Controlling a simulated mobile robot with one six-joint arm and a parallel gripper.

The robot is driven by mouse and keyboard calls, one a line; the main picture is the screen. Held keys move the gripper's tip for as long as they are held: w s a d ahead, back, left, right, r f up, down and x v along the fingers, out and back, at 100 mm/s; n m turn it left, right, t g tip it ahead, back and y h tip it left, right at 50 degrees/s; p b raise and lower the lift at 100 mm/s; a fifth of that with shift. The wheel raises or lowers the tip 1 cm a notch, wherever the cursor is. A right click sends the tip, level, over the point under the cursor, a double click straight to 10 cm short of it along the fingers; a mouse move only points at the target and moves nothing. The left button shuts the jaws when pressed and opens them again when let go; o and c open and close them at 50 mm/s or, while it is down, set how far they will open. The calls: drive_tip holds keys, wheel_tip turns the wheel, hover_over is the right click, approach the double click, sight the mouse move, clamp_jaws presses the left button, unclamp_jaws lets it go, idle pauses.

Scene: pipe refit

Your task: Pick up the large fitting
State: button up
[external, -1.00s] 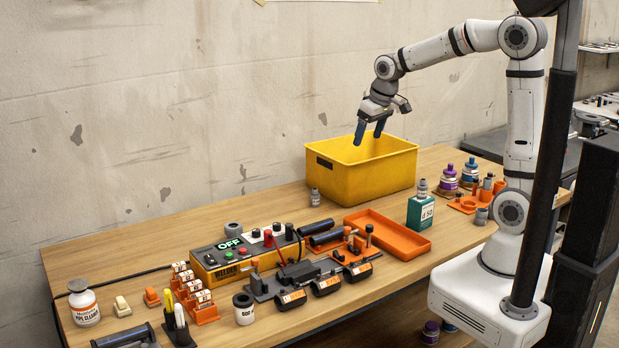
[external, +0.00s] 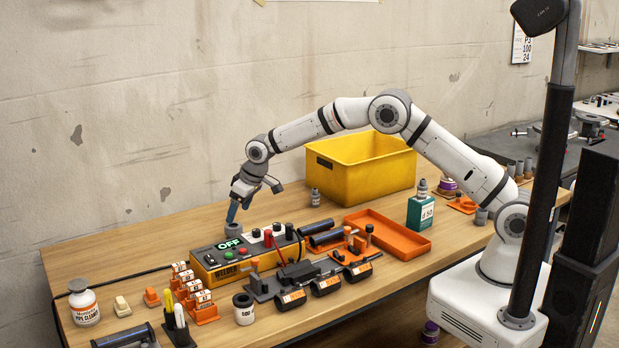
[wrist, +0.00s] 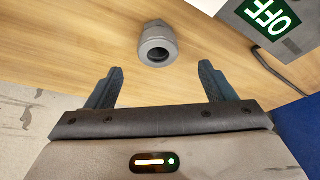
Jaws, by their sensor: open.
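The large fitting, a short grey ring-shaped piece (external: 233,230), stands on the table behind the welder box. In the wrist view the grey fitting (wrist: 157,44) lies just ahead of my fingertips, roughly centred between them, with its dark bore showing. My gripper (wrist: 160,80) is open with nothing between its two blue fingers. In the external view my gripper (external: 232,212) points down at the fitting, its fingers close to it and partly overlapping it. Whether they touch cannot be told.
The yellow welder box (external: 228,262) with its green OFF display stands right in front of the fitting. A yellow bin (external: 360,178) stands at the back right, with a small grey fitting (external: 315,197) by it. Table behind the fitting is clear.

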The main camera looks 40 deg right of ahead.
sight(231, 226)
drive_tip(key=x, duration=0.3)
drive_tip(key=p+x, duration=0.1)
drive_tip(key=x, duration=0.3)
drive_tip(key=shift+s+d+f, duration=0.1)
drive_tip(key=shift+d+f, duration=0.1)
drive_tip(key=c, duration=1.1)
